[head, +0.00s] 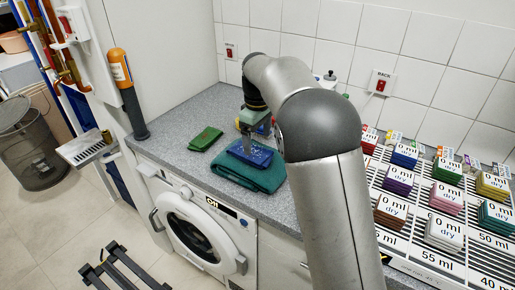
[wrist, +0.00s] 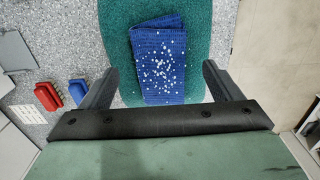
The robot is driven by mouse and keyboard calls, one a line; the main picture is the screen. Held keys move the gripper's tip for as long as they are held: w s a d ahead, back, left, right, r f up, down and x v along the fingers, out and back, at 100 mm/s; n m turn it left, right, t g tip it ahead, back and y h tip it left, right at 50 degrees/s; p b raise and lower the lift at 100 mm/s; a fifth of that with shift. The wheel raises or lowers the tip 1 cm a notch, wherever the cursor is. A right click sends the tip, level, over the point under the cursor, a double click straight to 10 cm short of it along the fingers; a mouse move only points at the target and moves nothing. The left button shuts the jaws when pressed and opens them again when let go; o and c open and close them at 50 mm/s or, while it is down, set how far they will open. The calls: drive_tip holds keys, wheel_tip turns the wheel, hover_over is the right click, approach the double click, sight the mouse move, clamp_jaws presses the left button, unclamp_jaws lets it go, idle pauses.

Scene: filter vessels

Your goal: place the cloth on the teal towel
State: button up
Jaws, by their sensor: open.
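The blue cloth (head: 257,155), folded and dotted with white specks, lies on the folded teal towel (head: 240,178) on the grey counter. In the wrist view the cloth (wrist: 160,70) lies within the towel's (wrist: 115,35) sides, and its far end is near the middle of the towel. My gripper (wrist: 160,70) is open, with one finger on each side of the cloth and a gap to both.
A green folded cloth (head: 205,139) lies left of the towel. A washing machine (head: 200,230) stands under the counter. At right, a slatted rack (head: 425,225) holds several coloured stacks with labels. Red and blue small items (wrist: 48,97) lie left of the towel in the wrist view.

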sight(257, 152)
wheel_tip(257, 152, up, 7)
drive_tip(key=s+d+m, duration=0.4)
drive_tip(key=s+d, duration=0.3)
drive_tip(key=s, duration=0.1)
drive_tip(key=s+d+f+m, duration=0.2)
drive_tip(key=s+f, duration=0.1)
drive_tip(key=s, duration=0.6)
drive_tip(key=s+d+f+m, duration=0.3)
drive_tip(key=s+f, duration=0.1)
drive_tip(key=s, duration=0.5)
drive_tip(key=s+d+f+m, duration=0.2)
drive_tip(key=s+d+f, duration=0.1)
drive_tip(key=s, duration=0.6)
drive_tip(key=shift+d+f, duration=0.2)
drive_tip(key=shift+f, duration=0.5)
